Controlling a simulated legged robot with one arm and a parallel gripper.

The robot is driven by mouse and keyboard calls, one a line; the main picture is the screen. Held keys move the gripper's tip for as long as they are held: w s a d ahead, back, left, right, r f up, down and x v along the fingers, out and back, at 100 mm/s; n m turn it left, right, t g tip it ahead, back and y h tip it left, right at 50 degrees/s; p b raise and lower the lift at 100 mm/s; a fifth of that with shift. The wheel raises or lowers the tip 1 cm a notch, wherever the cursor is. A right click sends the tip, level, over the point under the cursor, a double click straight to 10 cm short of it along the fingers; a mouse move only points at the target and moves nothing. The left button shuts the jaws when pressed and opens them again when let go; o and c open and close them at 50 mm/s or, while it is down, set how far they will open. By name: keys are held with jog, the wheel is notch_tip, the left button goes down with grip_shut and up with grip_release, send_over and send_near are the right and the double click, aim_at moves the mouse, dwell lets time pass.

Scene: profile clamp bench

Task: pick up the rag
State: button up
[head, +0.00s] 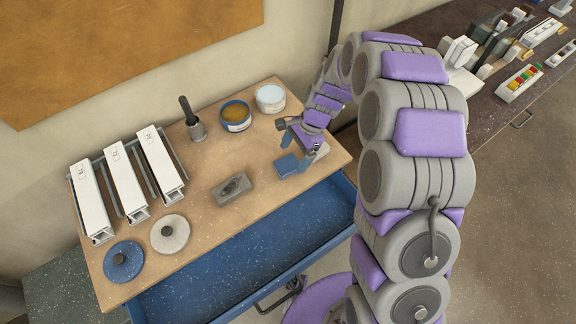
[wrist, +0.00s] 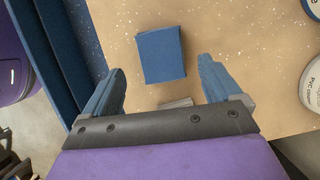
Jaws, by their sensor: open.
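The rag looks like a flat, folded blue square (head: 287,167) near the front right of the wooden bench top. It also shows in the wrist view (wrist: 161,54), lying flat ahead of and between the fingertips. My gripper (head: 297,150) is above the bench, close to the rag. In the wrist view my gripper (wrist: 161,68) has its two blue fingers spread wide, with nothing held between them. I cannot tell the exact height of the fingertips over the rag.
A grey block (head: 232,188) lies left of the rag. A blue-rimmed tin (head: 235,117) and a white tin (head: 270,98) stand behind. White clamped profiles (head: 125,182) and round lids (head: 169,233) fill the left. An open blue drawer (head: 245,262) lies below the front edge.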

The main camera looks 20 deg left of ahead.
aim_at(286, 162)
jog(key=x, duration=0.3)
jog(key=shift+d+b, duration=0.1)
jog(key=shift+b, duration=0.25)
jog(key=shift+a+f, duration=0.25)
jog(key=shift+f, duration=0.05)
jog(key=shift+a, duration=0.45)
jog(key=shift+d+r, duration=0.1)
jog(key=shift+d, duration=0.45)
jog(key=c, duration=0.7)
jog(key=shift+s+a, duration=0.1)
jog(key=shift+a, duration=0.2)
jog(key=c, duration=0.4)
